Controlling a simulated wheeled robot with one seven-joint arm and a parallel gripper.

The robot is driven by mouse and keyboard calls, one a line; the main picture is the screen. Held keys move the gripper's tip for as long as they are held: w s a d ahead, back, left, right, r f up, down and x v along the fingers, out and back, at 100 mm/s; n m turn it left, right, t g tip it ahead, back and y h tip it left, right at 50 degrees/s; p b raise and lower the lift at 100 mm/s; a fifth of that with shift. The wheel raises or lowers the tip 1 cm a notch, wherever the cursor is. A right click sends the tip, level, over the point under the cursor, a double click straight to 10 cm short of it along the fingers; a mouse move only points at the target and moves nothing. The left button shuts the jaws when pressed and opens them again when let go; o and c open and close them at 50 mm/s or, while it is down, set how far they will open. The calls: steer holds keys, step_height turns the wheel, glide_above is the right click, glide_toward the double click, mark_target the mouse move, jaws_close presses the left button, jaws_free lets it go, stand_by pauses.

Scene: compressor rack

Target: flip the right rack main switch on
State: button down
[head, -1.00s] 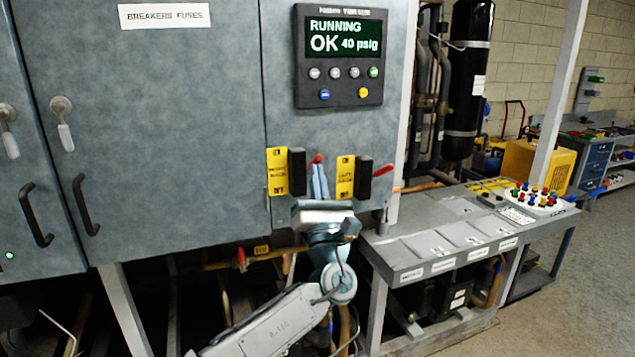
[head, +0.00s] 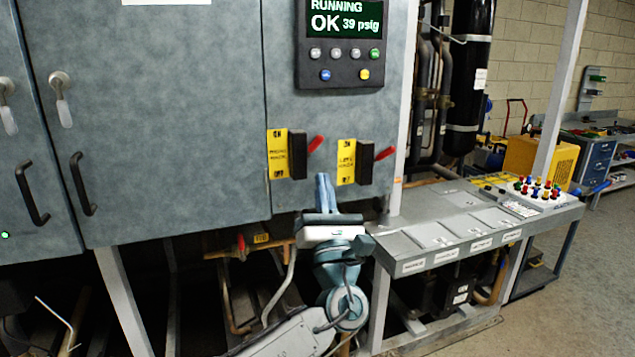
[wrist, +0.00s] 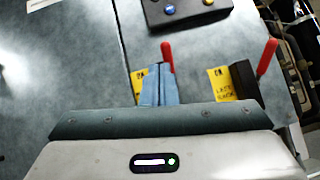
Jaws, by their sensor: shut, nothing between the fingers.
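Two rotary switches sit side by side on the grey cabinet. The left switch (head: 297,154) has a yellow plate (head: 277,154) with blurred small print, seemingly "RIGHT RACK"; its red lever (head: 315,144) slants up and right. The other switch (head: 365,162) has a plate (head: 346,162) reading "LEFT RACK", and its red lever (head: 385,153) slants the same way. ON is at the top of the plates. My gripper (head: 323,182) is shut and empty, below and between the switches. In the wrist view, its fingers (wrist: 160,87) hide most of the left switch; its lever (wrist: 167,55) shows above them.
A display panel (head: 343,62) with buttons is above the switches. A grey bench (head: 440,215) with covers stands to the right, close to my gripper. Pipes (head: 250,248) run below the cabinet. Cabinet doors with black handles (head: 82,184) are at left.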

steer(key=s, duration=0.1)
steer(key=s+d, duration=0.1)
steer(key=s, duration=0.1)
steer(key=s+f, duration=0.1)
steer(key=s, duration=0.1)
steer(key=shift+s+d+b, duration=0.15)
steer(key=shift+s+b, duration=0.05)
steer(key=shift+b, duration=0.2)
